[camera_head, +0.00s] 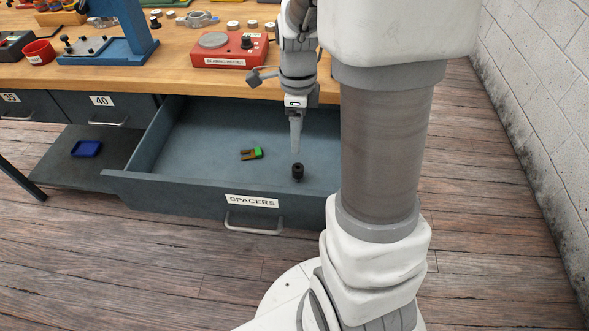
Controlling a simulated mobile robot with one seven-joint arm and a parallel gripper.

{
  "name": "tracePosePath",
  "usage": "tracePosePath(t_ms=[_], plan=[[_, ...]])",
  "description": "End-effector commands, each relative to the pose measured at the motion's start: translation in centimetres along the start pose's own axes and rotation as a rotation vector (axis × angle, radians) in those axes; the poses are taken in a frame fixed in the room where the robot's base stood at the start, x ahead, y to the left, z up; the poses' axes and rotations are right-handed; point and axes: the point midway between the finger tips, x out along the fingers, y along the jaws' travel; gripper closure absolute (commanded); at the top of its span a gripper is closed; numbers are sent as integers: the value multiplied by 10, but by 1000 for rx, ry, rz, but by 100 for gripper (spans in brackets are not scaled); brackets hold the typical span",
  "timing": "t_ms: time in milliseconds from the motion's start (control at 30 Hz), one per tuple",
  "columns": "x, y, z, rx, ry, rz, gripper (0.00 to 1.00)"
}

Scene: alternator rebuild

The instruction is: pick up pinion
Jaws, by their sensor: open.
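A small dark cylindrical part, which looks like the pinion (298,172), stands upright in the open drawer labelled SPACERS (160,187), near its front wall. My gripper (296,150) points down into the drawer just above the dark part. It is open, and a small gap shows between its tip and the part. The fingers are seen nearly edge-on, so the space between them is hidden.
A green and brown clip-like piece (251,154) lies on the drawer floor to the left. A red bearing heater (229,50) stands on the workbench (175,72) behind. A blue tray (87,149) sits on the lower shelf. My arm hides the drawer's right end.

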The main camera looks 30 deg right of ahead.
Motion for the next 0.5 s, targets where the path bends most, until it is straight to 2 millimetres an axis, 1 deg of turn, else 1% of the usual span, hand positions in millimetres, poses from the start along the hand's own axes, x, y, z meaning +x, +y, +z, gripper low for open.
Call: tracePosePath(t_ms=[33, 200, 333, 500], plan=[[17, 1, 0, 0, 1, 4, 29], [51, 1, -1, -1, 1, 3, 29], [66, 1, 0, -3, 1, 2, 29], [73, 1, 0, -3, 0, 0, 29]])
